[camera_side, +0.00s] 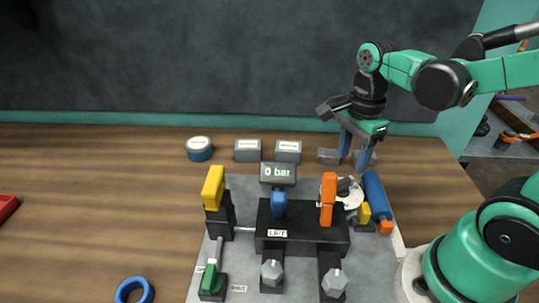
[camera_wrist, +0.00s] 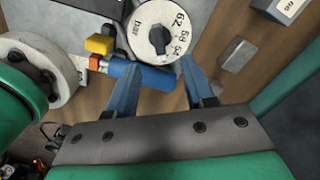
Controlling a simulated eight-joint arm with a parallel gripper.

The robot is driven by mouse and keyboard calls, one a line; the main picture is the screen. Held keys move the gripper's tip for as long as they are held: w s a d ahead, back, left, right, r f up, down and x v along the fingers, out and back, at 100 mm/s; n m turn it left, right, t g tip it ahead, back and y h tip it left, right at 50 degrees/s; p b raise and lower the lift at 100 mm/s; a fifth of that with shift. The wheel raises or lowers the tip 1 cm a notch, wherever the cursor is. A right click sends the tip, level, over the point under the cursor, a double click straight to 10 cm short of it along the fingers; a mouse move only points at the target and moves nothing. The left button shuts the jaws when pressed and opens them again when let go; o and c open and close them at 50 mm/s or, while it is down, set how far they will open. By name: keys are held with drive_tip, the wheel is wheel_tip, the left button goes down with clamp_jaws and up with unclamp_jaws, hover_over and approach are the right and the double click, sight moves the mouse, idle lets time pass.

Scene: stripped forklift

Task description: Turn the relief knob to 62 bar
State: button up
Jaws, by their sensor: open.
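The relief knob is a small dark knob on a pale round dial (camera_side: 350,199) at the right of the grey plate. In the wrist view the dial (camera_wrist: 147,16) shows the marks 54, 58 and 62 and the word bar, with the black knob (camera_wrist: 160,38) at its centre. A display (camera_side: 278,173) reads 0 bar. My gripper (camera_side: 354,157) is open and empty, above and behind the dial in the side view. In the wrist view my gripper (camera_wrist: 160,66) has its blue fingers spread just below the dial, apart from the knob. The pointer setting cannot be read clearly.
A blue cylinder (camera_side: 374,193) with an orange end lies right beside the dial, near a yellow block (camera_side: 364,213). An orange lever (camera_side: 328,200) stands close on its left, then a blue lever (camera_side: 279,204) and a yellow lever (camera_side: 213,188). Grey blocks (camera_side: 288,151) stand behind.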

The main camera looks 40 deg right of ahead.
sight(347, 179)
drive_tip(key=shift+f, duration=2.7)
clamp_jaws()
